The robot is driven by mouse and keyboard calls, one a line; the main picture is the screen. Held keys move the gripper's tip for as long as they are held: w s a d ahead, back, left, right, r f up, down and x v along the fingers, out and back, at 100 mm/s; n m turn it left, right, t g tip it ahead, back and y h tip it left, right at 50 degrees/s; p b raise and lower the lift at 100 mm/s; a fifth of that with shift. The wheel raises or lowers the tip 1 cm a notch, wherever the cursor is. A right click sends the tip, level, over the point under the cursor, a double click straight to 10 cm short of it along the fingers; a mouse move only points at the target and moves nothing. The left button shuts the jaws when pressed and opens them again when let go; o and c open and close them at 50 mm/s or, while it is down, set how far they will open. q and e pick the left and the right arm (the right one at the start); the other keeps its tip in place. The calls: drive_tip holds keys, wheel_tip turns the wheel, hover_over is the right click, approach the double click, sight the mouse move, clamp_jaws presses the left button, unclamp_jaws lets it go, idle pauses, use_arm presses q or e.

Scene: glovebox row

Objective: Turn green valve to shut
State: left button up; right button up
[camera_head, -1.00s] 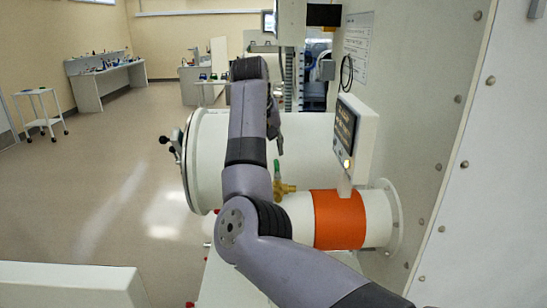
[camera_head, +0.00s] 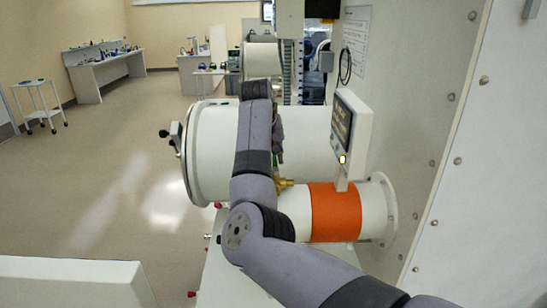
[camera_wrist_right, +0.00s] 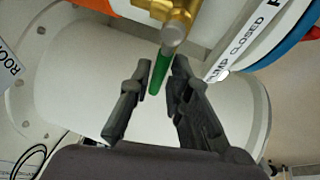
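The valve has a brass body (camera_head: 283,184) on the white pipe, left of an orange band, in the head view. In the right wrist view its brass body (camera_wrist_right: 174,14) is at the top, and its green handle (camera_wrist_right: 160,72) extends down from a grey hub. My right gripper (camera_wrist_right: 163,66) is open, with one dark finger on each side of the green handle. Narrow gaps show, so it does not look clamped. In the head view my right arm hides most of the gripper and the handle. My left gripper is not in view.
A white label reading CLOSED (camera_wrist_right: 240,40) lies right of the valve. A panel with a lit yellow button (camera_head: 352,135) stands above the orange band (camera_head: 335,212). A large white cylinder (camera_head: 212,150) is behind my arm. Open floor lies left.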

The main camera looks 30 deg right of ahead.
clamp_jaws()
idle(0.5)
